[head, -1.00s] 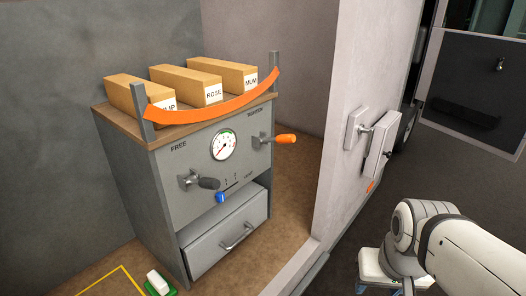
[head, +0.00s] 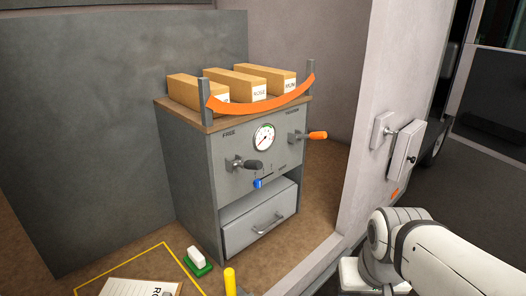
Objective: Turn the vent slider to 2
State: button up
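A grey cabinet (head: 185,165) stands against the grey wall in the head view. Its front carries a small blue knob (head: 257,183) on a short marked scale, low on the panel, which looks like the vent slider. The scale's marks are too small to read, so I cannot tell its setting. A black-handled lever (head: 251,165) sits just above and left of the knob. My arm is at the lower right, well apart from the cabinet. My gripper is outside the picture.
A gauge (head: 264,137), an orange-handled lever (head: 316,135) and a drawer (head: 258,222) are on the cabinet. Boxes (head: 262,76) stand on top behind an orange strap (head: 262,104). A pale wall (head: 372,95) stands between my arm and the cabinet. A yellow post (head: 230,280) rises in front.

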aim_at(258, 183)
jog(key=u, duration=0.6)
jog(key=i, duration=1)
jog(key=z, duration=0.5)
jog(key=k, duration=0.85)
jog(key=u, duration=0.25)
jog(key=i, duration=0.5)
jog(key=u, duration=0.05)
